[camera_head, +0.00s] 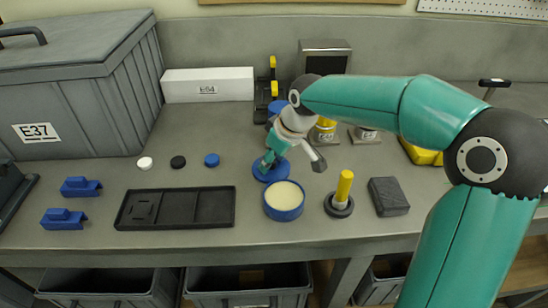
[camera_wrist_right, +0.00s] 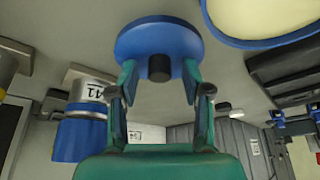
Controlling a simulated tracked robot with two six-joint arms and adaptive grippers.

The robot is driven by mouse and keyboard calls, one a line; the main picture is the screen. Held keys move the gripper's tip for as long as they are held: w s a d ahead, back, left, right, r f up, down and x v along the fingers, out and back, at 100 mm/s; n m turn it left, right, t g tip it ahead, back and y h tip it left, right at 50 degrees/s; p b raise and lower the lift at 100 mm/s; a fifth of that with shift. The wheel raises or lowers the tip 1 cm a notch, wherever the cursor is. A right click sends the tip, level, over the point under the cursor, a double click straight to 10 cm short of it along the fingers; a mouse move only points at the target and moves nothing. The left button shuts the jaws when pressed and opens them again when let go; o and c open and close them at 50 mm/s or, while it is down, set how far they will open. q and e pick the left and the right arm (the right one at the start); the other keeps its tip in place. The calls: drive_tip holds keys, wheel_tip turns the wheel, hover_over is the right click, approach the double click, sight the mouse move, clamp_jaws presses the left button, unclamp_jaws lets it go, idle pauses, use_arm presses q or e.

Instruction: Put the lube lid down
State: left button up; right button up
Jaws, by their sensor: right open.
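The lube lid is a blue disc (camera_head: 262,173) with a short dark knob. It lies on the grey bench just behind and left of the open blue lube tub (camera_head: 285,196), which holds cream-coloured grease. My right gripper (camera_head: 272,160) is above the lid and hides part of it. In the right wrist view the lid (camera_wrist_right: 160,35) sits at the fingertips, its dark knob between the two open fingers. The tub's blue rim (camera_wrist_right: 262,40) also shows there, apart from the lid. My left gripper is not in view.
A black tray (camera_head: 175,222) lies to the left, with small white, black and blue caps behind it. A yellow-handled brush (camera_head: 343,188) and a dark grey block (camera_head: 388,196) stand right of the tub. A grey crate marked E37 (camera_head: 95,110) fills the back left.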

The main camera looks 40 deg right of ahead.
drive_tip(key=shift+r, duration=0.4)
drive_tip(key=v, duration=1.1)
drive_tip(key=shift+s+r+p, duration=0.3)
drive_tip(key=shift+p, duration=0.15)
drive_tip(key=shift+d, duration=0.1)
